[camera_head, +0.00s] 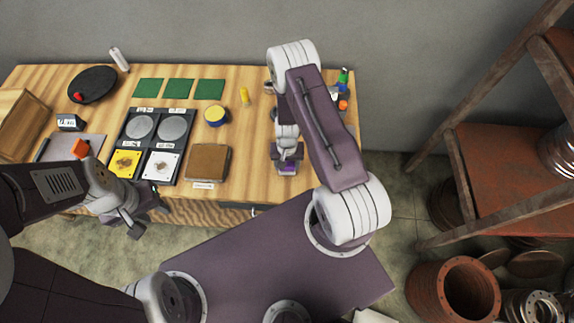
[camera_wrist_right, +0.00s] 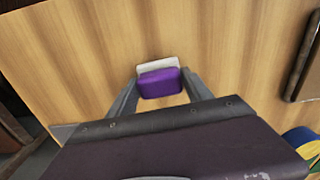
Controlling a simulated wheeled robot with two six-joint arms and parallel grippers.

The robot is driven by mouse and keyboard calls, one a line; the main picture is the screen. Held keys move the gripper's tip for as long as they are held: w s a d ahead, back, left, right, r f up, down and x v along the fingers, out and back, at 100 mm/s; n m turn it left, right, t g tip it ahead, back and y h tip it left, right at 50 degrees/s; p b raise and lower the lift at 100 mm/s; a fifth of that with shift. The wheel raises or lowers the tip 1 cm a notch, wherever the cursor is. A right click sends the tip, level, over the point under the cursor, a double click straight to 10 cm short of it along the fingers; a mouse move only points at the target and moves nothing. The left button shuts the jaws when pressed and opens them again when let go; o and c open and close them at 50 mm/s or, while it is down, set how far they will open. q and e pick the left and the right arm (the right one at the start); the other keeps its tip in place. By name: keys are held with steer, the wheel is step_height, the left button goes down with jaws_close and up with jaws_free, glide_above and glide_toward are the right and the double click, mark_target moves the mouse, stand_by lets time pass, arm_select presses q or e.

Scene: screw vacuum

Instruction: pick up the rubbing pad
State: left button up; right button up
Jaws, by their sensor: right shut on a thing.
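The rubbing pad appears to be the small purple block (camera_wrist_right: 160,83), seen between the fingers in the right wrist view. It shows as a purple patch (camera_head: 287,168) under my right gripper in the head view. My right gripper (camera_head: 287,164) is shut on it, low over the front right of the wooden table. A whitish card (camera_wrist_right: 157,65) shows at its far edge. I cannot tell whether the pad touches the table. My left gripper (camera_head: 148,217) is empty, with its fingers apart, in front of the table's left front edge.
A brown square block (camera_head: 208,162) lies left of my right gripper. Behind it stands a round yellow and blue container (camera_head: 215,115). A black tray (camera_head: 131,165) holds round discs and square pieces. Green squares (camera_head: 179,89) lie at the back. A rusty shelf (camera_head: 500,165) stands right.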

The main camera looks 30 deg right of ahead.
mark_target(291, 166)
step_height(291, 166, up, 4)
steer(key=p, duration=0.3)
steer(key=shift+f, duration=0.1)
steer(key=s+d+b, duration=0.1)
steer(key=b, duration=0.3)
steer(key=shift+s, duration=0.3)
steer(key=s+d+r+b, duration=0.3)
steer(key=s+d+r, duration=0.1)
steer(key=s+r, duration=0.3)
steer(key=shift+s+d, duration=0.2)
steer(key=shift+s, duration=0.7)
